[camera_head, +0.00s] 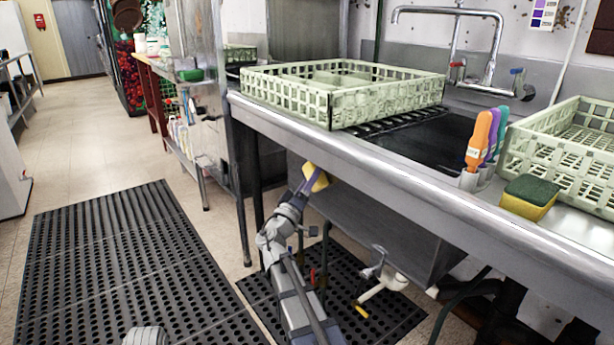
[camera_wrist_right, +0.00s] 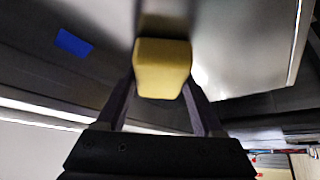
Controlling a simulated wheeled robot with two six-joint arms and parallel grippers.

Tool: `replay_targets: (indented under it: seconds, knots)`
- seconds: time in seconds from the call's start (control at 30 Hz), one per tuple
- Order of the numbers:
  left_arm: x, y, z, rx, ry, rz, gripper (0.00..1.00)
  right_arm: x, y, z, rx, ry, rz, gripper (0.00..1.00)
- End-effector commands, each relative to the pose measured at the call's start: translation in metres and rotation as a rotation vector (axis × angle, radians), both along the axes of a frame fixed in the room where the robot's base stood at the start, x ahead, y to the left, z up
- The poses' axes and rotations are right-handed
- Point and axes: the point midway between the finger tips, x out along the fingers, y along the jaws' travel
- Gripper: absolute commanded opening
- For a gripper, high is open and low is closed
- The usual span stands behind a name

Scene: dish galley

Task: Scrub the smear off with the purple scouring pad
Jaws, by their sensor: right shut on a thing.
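My right gripper (camera_head: 304,188) is shut on a yellow block-shaped pad (camera_head: 315,178), low in front of the counter's front edge. In the right wrist view the pad (camera_wrist_right: 163,68) sits between the two fingers, its yellow side facing the camera; no purple face shows. Its far end is close to a grey metal surface, and I cannot tell whether it touches. A blue patch (camera_wrist_right: 72,42) lies on a dark surface left of the pad; I cannot tell whether it is the smear. No other smear is clear. My left gripper is not in view.
A green-and-yellow sponge (camera_head: 530,197) lies on the counter (camera_head: 400,165) at right, near upright coloured handles (camera_head: 480,140) and a pale rack (camera_head: 570,150). Another rack (camera_head: 290,98) stands left of the sink (camera_head: 432,138). Black mats (camera_head: 120,260) cover the floor.

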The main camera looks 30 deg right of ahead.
Motion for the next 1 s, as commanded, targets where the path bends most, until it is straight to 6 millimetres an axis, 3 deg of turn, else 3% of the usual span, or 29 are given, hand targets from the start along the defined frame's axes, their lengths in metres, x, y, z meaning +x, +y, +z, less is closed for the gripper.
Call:
replay_targets:
  seconds: [0.13, 0.53, 1.0]
  knots:
    - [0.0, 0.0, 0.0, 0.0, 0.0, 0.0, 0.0, -0.011, 0.0, 0.0, 0.0, 0.0, 0.0, 0.24]
    - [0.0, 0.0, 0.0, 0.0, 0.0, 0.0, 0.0, -0.009, -0.003, 0.0, 0.0, 0.0, 0.0, 0.24]
    - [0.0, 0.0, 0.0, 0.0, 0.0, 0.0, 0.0, 0.026, 0.0, 0.0, 0.001, 0.0, -0.001, 0.24]
